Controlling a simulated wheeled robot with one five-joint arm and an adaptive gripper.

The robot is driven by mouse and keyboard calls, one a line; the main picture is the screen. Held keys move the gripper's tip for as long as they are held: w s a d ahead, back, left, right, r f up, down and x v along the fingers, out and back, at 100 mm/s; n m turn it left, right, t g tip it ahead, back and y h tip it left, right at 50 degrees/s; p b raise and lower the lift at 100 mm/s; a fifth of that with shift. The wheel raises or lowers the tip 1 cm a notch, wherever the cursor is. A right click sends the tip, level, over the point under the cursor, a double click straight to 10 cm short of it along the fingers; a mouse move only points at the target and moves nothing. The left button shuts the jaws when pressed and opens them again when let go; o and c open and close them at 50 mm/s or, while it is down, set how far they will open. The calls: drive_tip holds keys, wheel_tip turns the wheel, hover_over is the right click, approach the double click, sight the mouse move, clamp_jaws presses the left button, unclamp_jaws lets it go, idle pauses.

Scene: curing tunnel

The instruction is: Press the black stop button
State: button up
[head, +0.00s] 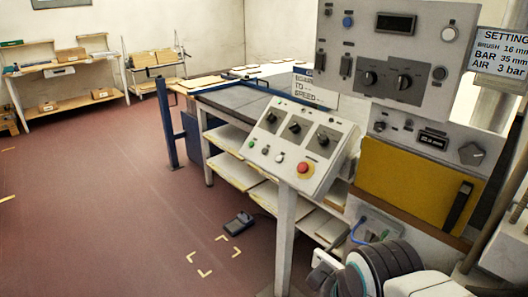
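The sloped control box (326,180) stands on a post at mid-picture. A round dark button (439,73) sits at the right of the upright grey panel (335,40) above. No readable label shows which button is the stop. My arm rises at the bottom right, and what looks like my gripper (325,272) is low, below and apart from the control box. Its fingers cannot be made out.
A yellow panel (395,180) with a black handle is right of the control box. A settings sign (500,52) hangs far right. A foot pedal (238,223) lies on the floor near yellow corner marks. A conveyor table (240,100) stands behind. The red floor at left is clear.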

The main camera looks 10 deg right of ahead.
clamp_jaws()
drive_tip(key=shift+c, duration=1.1)
unclamp_jaws()
